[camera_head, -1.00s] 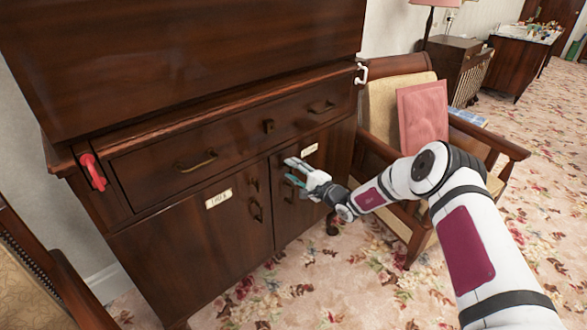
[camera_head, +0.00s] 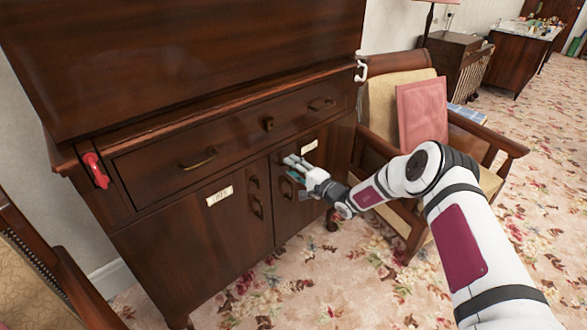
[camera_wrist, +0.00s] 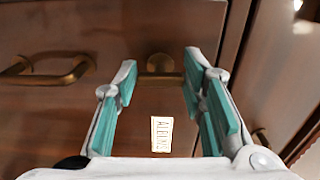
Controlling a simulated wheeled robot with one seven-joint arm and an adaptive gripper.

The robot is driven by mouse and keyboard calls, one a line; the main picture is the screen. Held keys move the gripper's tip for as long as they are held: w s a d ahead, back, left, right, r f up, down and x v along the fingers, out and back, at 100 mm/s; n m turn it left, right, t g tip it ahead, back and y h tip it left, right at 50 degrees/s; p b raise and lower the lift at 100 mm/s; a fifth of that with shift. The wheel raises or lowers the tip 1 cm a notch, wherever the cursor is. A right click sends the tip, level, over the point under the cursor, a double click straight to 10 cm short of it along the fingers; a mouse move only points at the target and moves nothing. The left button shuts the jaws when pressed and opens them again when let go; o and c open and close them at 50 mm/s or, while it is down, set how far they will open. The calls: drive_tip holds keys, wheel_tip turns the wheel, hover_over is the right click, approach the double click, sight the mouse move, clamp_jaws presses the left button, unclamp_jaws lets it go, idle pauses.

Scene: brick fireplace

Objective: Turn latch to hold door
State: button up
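The dark wooden cabinet (camera_head: 181,240) has two lower doors. My gripper (camera_head: 291,168) is at the upper inner corner of the right door. A small brass latch (camera_wrist: 160,67) shows between my fingertips (camera_wrist: 163,64) in the wrist view. The fingers are open, one on either side of it; I cannot tell whether they touch it. My gripper hides this latch in the head view. A matching brass piece (camera_head: 254,183) is on the left door. The right door's brass handle (camera_wrist: 50,75) is at the left of the wrist view.
A drawer (camera_head: 236,138) with brass pulls lies above the doors. A red hook-shaped piece (camera_head: 95,170) is at the cabinet's left end. An armchair (camera_head: 420,147) with a pink cushion stands close on the right. Carpet (camera_head: 350,290) in front is open.

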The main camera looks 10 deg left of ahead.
drive_tip(key=shift+o, duration=1.4)
drive_tip(key=v, duration=1.2)
